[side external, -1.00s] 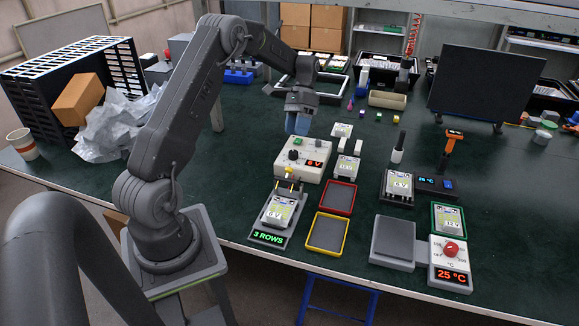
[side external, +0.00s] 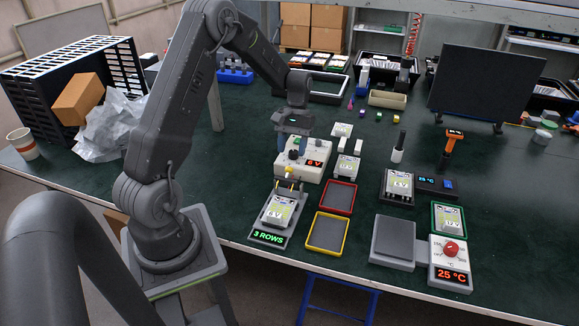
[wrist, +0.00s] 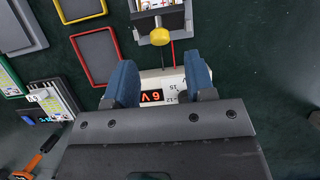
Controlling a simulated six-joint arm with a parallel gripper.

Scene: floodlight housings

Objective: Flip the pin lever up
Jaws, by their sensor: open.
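The pin lever's yellow knob (side external: 289,169) shows between the power supply and the lit fixture. It also appears as a yellow ball in the wrist view (wrist: 159,36), ahead of my fingers and over the fixture's edge. The fixture (side external: 268,238) reads "3 ROWS" and holds a housing labelled 6 V (side external: 278,211). My gripper (side external: 290,150) is open and points down over the cream power supply (side external: 313,173). In the wrist view its blue fingers (wrist: 160,80) stand apart with nothing gripped, and the 6 V display (wrist: 152,97) shows between them. Fingertip contact cannot be told.
A red-rimmed tray (side external: 353,187) and a yellow-rimmed tray (side external: 344,238) lie right of the fixture. A housing (side external: 347,167) stands close right of the power supply. A grey plate (side external: 394,239) and a red-knobbed heater control (side external: 452,264) sit front right.

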